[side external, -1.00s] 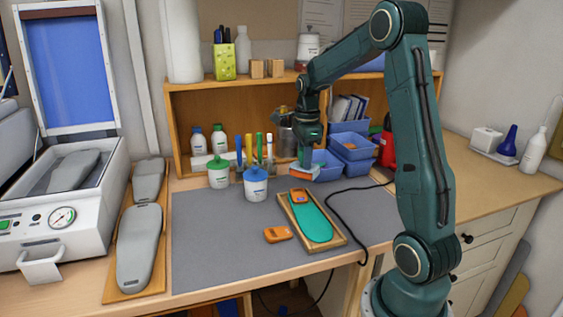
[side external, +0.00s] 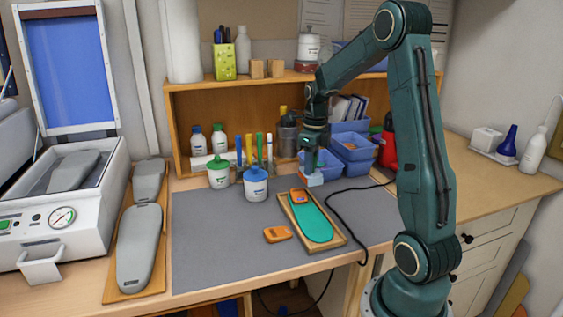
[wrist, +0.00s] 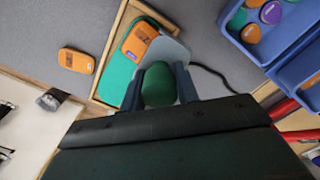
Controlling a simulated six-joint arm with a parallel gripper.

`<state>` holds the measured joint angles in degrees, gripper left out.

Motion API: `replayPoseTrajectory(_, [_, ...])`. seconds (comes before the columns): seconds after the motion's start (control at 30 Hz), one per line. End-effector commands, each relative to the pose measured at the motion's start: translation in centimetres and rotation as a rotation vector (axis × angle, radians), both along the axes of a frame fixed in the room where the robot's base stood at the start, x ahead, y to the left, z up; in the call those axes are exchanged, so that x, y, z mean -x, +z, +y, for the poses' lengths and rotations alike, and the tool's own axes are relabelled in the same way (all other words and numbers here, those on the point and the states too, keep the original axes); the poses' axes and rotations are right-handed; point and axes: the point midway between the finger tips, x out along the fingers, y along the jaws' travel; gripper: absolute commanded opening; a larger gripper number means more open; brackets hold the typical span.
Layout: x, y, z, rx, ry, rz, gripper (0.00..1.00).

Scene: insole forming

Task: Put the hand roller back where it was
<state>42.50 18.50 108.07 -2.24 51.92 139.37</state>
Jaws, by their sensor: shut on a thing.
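My gripper (side external: 312,155) points down over the back of the grey mat, in front of the blue bins. It is shut on the hand roller, whose green handle (wrist: 158,88) shows between the two fingers in the wrist view. A pale grey-blue part of the roller (wrist: 170,48) sticks out past the fingertips; in the side view this pale lower part (side external: 312,180) hangs under the gripper. I cannot tell whether it touches the mat. The rest of the roller is hidden by the fingers.
A wooden tray (side external: 332,232) with a teal insole (side external: 313,224) and an orange block (side external: 299,195) lies just in front. Another orange block (side external: 277,234) is on the mat (side external: 215,250). Blue bins (side external: 352,147) stand close behind; a white pot with blue lid (side external: 256,188) stands left.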

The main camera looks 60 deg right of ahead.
Motion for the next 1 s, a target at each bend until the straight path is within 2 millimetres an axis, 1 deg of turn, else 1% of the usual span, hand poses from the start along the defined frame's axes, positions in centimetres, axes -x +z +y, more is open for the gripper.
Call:
replayPoseTrajectory(0.17, [-0.4,0.0,-0.4,0.001,0.001,-0.001,0.12])
replayPoseTrajectory(0.27, [-1.0,0.0,-1.0,0.000,0.002,0.000,0.12])
replayPoseTrajectory(1.0, [-7.4,0.0,-7.4,0.001,0.002,-0.001,0.12])
